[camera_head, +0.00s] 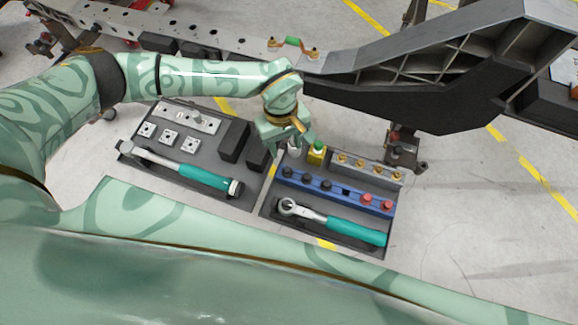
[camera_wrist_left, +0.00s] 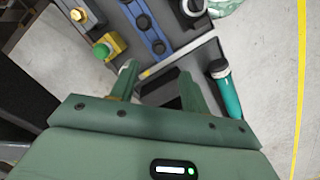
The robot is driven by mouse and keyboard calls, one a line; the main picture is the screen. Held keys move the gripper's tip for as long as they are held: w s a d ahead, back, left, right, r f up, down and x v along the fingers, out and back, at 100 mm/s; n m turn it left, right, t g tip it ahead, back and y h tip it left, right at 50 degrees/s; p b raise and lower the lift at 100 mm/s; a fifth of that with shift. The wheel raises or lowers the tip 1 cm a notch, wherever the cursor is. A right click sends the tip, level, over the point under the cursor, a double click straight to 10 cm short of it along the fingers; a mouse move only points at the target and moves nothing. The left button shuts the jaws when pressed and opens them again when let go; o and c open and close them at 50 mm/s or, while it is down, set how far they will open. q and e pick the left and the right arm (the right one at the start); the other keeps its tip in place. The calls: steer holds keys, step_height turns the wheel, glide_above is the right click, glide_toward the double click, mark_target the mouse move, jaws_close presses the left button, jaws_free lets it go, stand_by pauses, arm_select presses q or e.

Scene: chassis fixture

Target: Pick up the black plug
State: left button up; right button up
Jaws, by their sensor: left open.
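Several black plugs stand in a blue rail (camera_head: 335,193) in the right part of the tool tray. The leftmost black plug (camera_head: 288,172) is nearest my gripper, with others beside it, such as the second black plug (camera_head: 307,178). In the left wrist view, a black plug (camera_wrist_left: 158,46) sits at the near end of the rail, beyond my fingertips. My left gripper (camera_head: 287,143) is above the middle of the tray, open and empty. Its fingers (camera_wrist_left: 158,82) point toward the tray divider and a dark block. The right gripper is not in view.
Red plugs (camera_head: 377,201) share the rail. A green button on a yellow box (camera_head: 316,153) and brass fittings (camera_head: 370,167) stand behind it. A ratchet (camera_head: 340,225) lies in front; a torque wrench (camera_head: 190,172) lies left. A large chassis beam (camera_head: 420,100) rises behind.

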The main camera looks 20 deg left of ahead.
arm_select(q)
steer(key=b, duration=0.2)
glide_above(287, 169)
step_height(287, 169, down, 6)
steer(key=shift+w+f, duration=0.1)
steer(key=shift+f, duration=0.35)
step_height(287, 169, down, 5)
steer(key=shift+f+b, duration=0.1)
steer(key=shift+b, duration=1)
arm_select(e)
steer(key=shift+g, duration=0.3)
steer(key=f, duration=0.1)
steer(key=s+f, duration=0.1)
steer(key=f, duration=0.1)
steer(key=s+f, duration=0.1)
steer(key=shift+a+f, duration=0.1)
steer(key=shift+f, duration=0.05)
arm_select(q)
jaws_close()
steer(key=shift+r, duration=0.2)
